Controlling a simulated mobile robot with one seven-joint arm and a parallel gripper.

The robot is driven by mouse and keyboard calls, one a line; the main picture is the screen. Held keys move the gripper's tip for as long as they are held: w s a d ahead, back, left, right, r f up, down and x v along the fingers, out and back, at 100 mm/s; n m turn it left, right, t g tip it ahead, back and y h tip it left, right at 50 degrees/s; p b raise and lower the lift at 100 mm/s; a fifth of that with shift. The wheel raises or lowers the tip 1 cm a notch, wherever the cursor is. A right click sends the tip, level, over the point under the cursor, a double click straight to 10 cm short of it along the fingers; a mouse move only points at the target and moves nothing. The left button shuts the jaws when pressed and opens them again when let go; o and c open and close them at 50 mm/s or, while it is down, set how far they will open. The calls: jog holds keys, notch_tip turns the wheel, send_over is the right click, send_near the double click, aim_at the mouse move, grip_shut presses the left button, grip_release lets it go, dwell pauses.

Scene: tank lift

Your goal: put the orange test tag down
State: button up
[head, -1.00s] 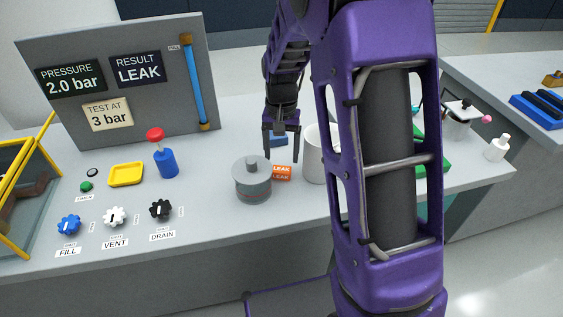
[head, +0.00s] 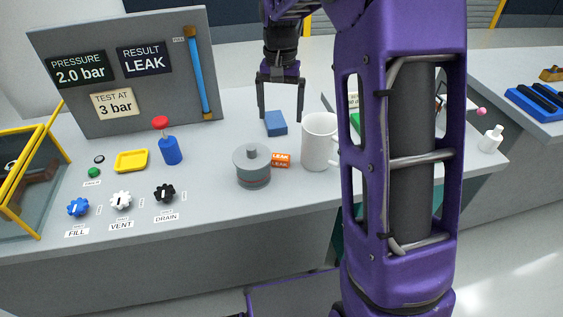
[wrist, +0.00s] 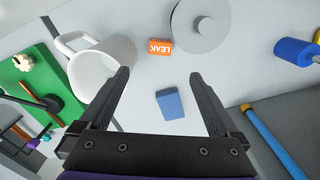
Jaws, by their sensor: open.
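The orange test tag (head: 281,160), marked LEAK, lies on the grey bench between a grey knobbed cylinder (head: 252,166) and a white mug (head: 319,142). In the wrist view the tag (wrist: 160,46) sits beyond my fingertips, apart from them. My gripper (head: 281,116) is open and empty, raised above the bench behind the tag. A blue block (head: 276,123) is below my gripper; in the wrist view the block (wrist: 170,103) shows between the open fingers, with nothing gripped.
A back panel (head: 120,110) with readouts stands at the left, with a blue tube gauge (head: 197,80). A blue pump with red knob (head: 170,149), yellow tray (head: 132,160) and several valve knobs stand left. A green mat (wrist: 35,85) lies beyond the mug.

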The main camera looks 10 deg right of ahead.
aim_at(280, 156)
notch_tip(280, 156, down, 14)
jog(key=shift+f+b, duration=0.2)
jog(key=shift+b, duration=0.85)
jog(key=shift+c, duration=0.3)
grip_shut()
